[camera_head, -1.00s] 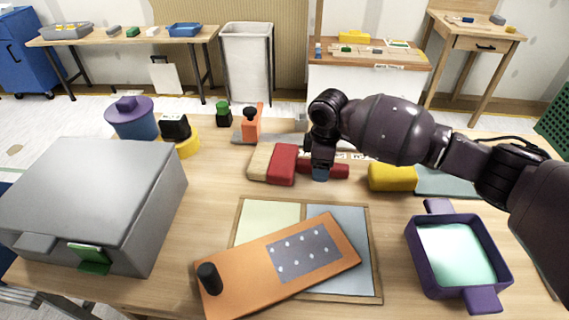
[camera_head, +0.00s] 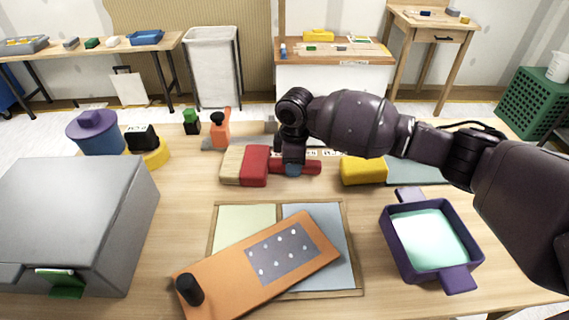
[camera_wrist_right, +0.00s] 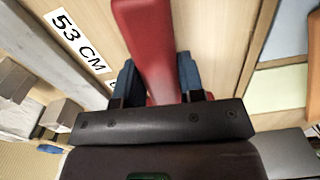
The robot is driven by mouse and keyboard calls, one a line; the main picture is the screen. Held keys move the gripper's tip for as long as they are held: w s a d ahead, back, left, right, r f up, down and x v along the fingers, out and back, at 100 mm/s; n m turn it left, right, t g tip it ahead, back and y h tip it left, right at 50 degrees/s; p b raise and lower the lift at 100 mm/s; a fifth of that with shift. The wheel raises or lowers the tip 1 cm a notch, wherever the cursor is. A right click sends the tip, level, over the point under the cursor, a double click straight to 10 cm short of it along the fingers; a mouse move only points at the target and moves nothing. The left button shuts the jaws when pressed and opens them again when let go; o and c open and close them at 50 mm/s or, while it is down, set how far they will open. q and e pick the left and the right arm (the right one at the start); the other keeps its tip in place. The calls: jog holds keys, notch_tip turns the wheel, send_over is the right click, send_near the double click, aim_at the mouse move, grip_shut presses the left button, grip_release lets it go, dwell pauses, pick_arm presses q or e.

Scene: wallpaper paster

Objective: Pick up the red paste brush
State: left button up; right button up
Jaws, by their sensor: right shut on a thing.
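The red paste brush (camera_head: 255,166) lies on the table behind the framed panel, with a broad red head, a pale tan end to its left and a red handle pointing right. My right gripper (camera_head: 292,170) is over the handle, its blue-tipped fingers down around it. In the right wrist view the red handle (camera_wrist_right: 146,50) runs between the two blue fingers of my right gripper (camera_wrist_right: 158,82), which is shut on it. The brush looks level, and I cannot tell any gap beneath it. My left gripper is not in view.
A yellow block (camera_head: 363,171) lies right of the brush. A purple tray (camera_head: 391,245) stands at the right. An orange board (camera_head: 215,284) lies across the framed panel (camera_head: 352,215). A grey box (camera_head: 75,205) fills the left. An orange-handled tool (camera_head: 221,128) stands behind.

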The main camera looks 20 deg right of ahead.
pick_arm(q)
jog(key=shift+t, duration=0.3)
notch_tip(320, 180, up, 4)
jog(key=p, duration=0.4)
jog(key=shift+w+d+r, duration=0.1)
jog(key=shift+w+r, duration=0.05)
pick_arm(e)
notch_tip(320, 180, up, 20)
jog(key=shift+f, duration=0.2)
